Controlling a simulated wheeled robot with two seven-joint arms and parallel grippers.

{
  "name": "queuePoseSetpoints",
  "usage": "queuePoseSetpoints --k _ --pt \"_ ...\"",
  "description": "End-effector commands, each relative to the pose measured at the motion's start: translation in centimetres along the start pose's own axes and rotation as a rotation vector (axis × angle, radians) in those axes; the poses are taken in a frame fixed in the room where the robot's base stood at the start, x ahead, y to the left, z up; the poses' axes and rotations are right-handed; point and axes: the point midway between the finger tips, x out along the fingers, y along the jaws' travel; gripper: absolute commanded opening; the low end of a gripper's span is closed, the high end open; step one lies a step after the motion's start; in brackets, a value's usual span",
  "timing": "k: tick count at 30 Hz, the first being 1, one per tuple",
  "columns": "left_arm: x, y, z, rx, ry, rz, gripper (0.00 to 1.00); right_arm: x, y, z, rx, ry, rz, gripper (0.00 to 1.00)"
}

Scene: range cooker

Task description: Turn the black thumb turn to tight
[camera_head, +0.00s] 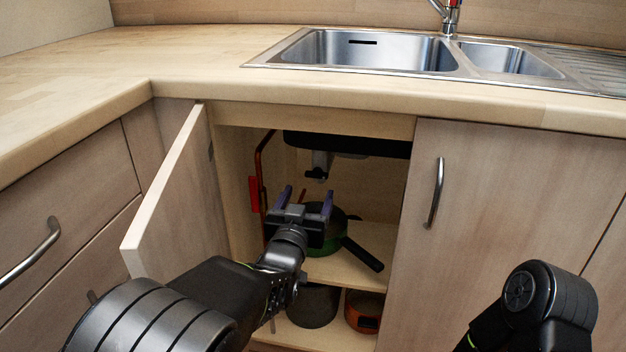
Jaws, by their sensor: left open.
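A small black piece (316,173), which looks like the thumb turn, sits at the lower end of a grey fitting (320,160) under the sink, inside the open cabinet. It is too small to tell its turn position or any marking. My left gripper (307,196) reaches into the cabinet opening with its two fingers apart and nothing visible between them. The fingertips show just below the black piece, apart from it in the picture; the depth gap is hard to judge. Of my right arm only a link shows at the lower right; its gripper is out of view.
The cabinet door (175,200) stands open on the left. A copper pipe (260,165) with a red tag or handle (254,194) runs along the left inside. A pan (362,255) sits on the shelf, with pots (313,307) below. A closed door (500,200) bounds the right.

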Motion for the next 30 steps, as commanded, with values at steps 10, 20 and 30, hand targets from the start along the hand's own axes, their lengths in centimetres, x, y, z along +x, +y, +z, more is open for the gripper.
queuePoseSetpoints --k 10,20,30 --pt "4.4 -0.1 0.4 0.003 0.001 -0.001 0.73 1.6 0.6 -0.1 0.001 0.001 -0.003 0.20" --pt "7.5 -0.1 0.1 0.001 0.000 -0.001 0.73 2.2 0.8 -0.3 0.002 0.003 -0.005 0.20" --pt "7.6 0.0 0.0 0.001 0.000 0.000 0.65 2.2 0.8 -0.3 0.002 0.003 -0.005 0.20"
